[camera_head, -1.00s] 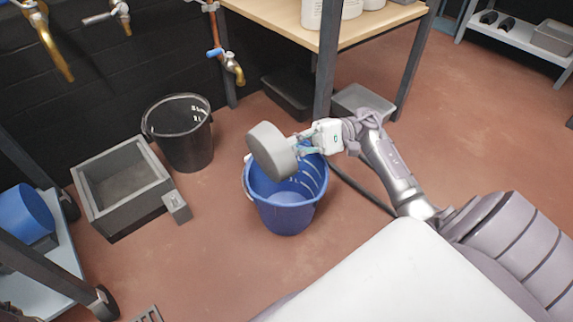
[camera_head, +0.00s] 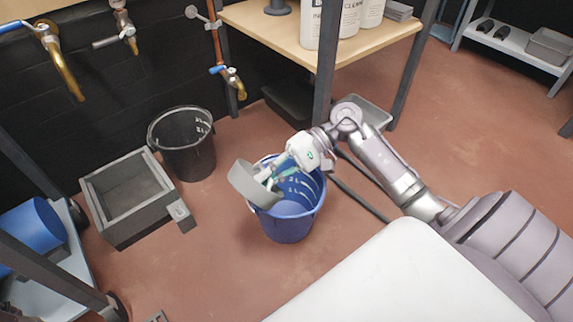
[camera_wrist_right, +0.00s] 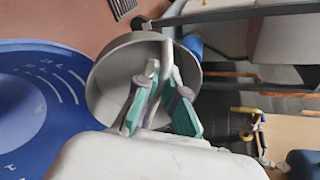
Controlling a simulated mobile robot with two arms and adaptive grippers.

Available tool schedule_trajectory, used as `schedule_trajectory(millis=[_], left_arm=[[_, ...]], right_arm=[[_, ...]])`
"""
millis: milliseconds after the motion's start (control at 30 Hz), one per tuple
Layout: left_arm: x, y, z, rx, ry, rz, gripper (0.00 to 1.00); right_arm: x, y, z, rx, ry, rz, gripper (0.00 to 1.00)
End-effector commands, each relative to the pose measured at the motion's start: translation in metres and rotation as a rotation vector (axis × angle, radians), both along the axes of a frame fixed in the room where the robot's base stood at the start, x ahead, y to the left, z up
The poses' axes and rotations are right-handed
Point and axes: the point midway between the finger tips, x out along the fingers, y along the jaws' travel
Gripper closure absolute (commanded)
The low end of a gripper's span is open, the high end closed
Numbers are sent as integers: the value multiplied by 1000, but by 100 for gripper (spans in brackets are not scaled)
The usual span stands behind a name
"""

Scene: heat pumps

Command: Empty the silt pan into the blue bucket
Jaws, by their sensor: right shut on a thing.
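The silt pan is a round grey pan (camera_head: 242,184). It is tilted steeply on its side at the upper left rim of the blue bucket (camera_head: 290,226). My right gripper (camera_head: 270,177) is shut on the pan at its handle side. In the right wrist view the pan (camera_wrist_right: 108,82) opens toward the camera, with my fingers (camera_wrist_right: 158,105) at its handle, and the blue bucket (camera_wrist_right: 25,135) lies to its left. The bucket stands upright on the floor, with litre marks inside. My left gripper is not in view.
A black bucket (camera_head: 185,160) and a grey stone trough (camera_head: 130,220) stand to the left. A wooden-topped table (camera_head: 400,32) is behind, with a grey tray (camera_head: 365,110) beneath. A dark hose (camera_head: 358,190) lies right of the blue bucket. Red floor is free further right.

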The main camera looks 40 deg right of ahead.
Motion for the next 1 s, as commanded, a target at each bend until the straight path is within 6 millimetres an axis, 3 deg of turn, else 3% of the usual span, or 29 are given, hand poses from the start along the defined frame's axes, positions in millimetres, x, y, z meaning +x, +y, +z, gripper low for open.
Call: schedule_trajectory(millis=[33, 167, 300, 733, 1000], left_arm=[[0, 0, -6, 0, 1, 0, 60], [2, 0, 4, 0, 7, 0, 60], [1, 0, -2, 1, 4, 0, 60], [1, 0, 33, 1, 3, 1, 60], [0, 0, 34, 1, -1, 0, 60]], right_arm=[[0, 5, -3, -62, -9, 9, 100], [-1, 18, 13, -234, -12, 18, 100], [-1, 33, 0, -369, -9, 23, 100], [-3, 79, 16, -688, -18, 29, 100], [-4, 103, -3, -881, -23, 27, 100]])
